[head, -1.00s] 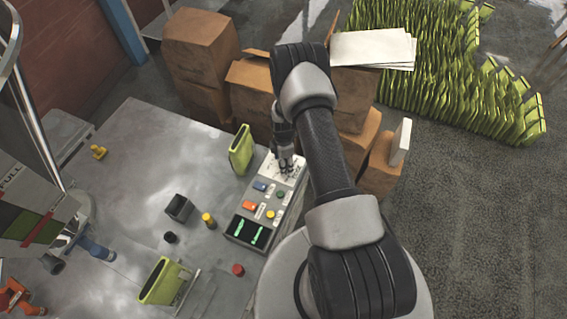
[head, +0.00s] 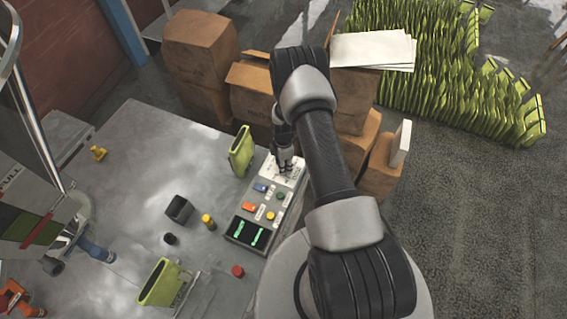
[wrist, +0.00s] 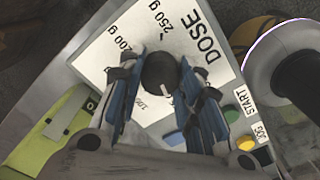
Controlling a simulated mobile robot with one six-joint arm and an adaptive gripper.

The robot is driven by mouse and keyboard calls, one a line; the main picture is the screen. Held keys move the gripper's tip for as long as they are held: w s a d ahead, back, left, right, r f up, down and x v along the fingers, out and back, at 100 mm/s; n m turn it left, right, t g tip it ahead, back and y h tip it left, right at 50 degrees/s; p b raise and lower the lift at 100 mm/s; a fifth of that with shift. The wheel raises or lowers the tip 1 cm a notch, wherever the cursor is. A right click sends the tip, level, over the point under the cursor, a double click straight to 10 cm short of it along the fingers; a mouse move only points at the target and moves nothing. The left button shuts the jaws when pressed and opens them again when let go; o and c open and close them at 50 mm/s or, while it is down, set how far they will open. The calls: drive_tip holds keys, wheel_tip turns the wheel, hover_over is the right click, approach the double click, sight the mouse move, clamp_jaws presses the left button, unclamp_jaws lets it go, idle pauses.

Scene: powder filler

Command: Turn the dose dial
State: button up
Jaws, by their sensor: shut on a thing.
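The dose dial (wrist: 160,73) is a dark round knob with a white pointer mark, on a white plate (wrist: 205,25) lettered DOSE, 200 g and 250 g. In the wrist view my gripper (wrist: 160,80) has one finger on each side of the dial and is shut on it. The pointer mark points toward the lower right of the picture. In the head view my gripper (head: 284,165) is over the far end of the control panel (head: 240,220). The dial is hidden there by the gripper.
The panel carries blue (head: 261,188), orange (head: 249,207), green (head: 281,196) and yellow (head: 271,216) buttons and a green display (head: 246,232). A lime pouch (head: 241,150) stands close left of the panel. Cardboard boxes (head: 200,40) stand behind the table.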

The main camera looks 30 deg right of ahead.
idle(0.3)
drive_tip(key=m+b, duration=0.1)
drive_tip(key=m, duration=0.2)
drive_tip(key=shift+f+b, duration=0.1)
drive_tip(key=shift+b, duration=0.3)
drive_tip(key=m+b, duration=0.2)
drive_tip(key=m, duration=0.2)
drive_tip(key=shift+m, duration=0.3)
drive_tip(key=m+b, duration=0.1)
drive_tip(key=m, duration=0.3)
drive_tip(key=shift+m, duration=0.3)
drive_tip(key=m+b, duration=0.1)
drive_tip(key=m, duration=0.2)
drive_tip(key=shift+d+m, duration=0.1)
drive_tip(key=shift+m, duration=0.2)
drive_tip(key=m+b, duration=0.1)
drive_tip(key=m, duration=0.2)
drive_tip(key=shift+m, duration=0.3)
drive_tip(key=m, duration=0.3)
drive_tip(key=shift+m+b, duration=0.3)
drive_tip(key=shift+b, duration=0.1)
drive_tip(key=m, duration=0.6)
drive_tip(key=shift+m+b, duration=0.4)
